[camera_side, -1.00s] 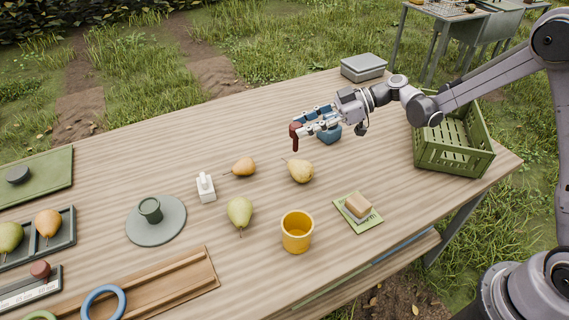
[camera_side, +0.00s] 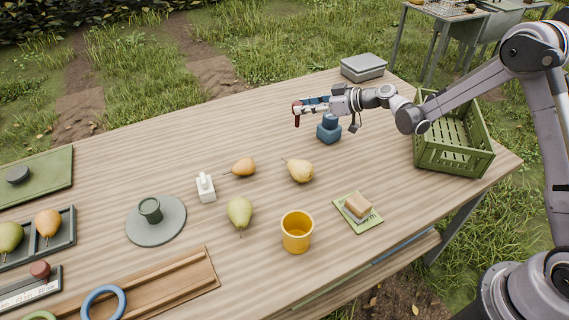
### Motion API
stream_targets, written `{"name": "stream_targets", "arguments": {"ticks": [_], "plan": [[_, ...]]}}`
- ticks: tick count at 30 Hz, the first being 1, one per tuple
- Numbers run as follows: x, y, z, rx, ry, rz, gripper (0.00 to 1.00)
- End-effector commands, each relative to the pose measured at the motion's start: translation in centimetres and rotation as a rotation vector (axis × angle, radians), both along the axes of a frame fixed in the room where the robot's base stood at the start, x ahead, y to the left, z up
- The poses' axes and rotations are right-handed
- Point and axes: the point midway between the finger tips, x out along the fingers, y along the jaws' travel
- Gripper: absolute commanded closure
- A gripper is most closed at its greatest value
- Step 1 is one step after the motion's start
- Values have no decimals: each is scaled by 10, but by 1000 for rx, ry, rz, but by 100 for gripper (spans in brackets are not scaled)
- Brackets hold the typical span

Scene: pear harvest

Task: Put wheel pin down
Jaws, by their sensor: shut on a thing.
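The wheel pin, a small dark red piece (camera_side: 297,119), hangs upright at the tip of my gripper (camera_side: 299,107). My gripper is shut on it and reaches left above the back of the wooden table, so the pin is clear of the tabletop. The fingers partly hide its upper part. A blue knobbed piece (camera_side: 329,131) stands on the table to the right of the pin, below the gripper.
A green crate (camera_side: 456,159) and grey box (camera_side: 363,67) are at right and back. Bare tabletop (camera_side: 220,125) lies left of the gripper.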

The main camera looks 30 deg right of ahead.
Motion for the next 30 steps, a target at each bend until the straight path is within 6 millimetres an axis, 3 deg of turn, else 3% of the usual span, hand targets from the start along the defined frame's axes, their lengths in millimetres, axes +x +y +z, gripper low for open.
{"name": "stream_targets", "arguments": {"ticks": [3, 9, 20, 30], "plan": [[8, 20, -13, -1, 0, 4, 100], [15, 35, -23, 0, 0, 0, 100], [15, 36, -61, 0, 0, 0, 100], [15, 36, -64, 0, 0, 1, 100]]}}
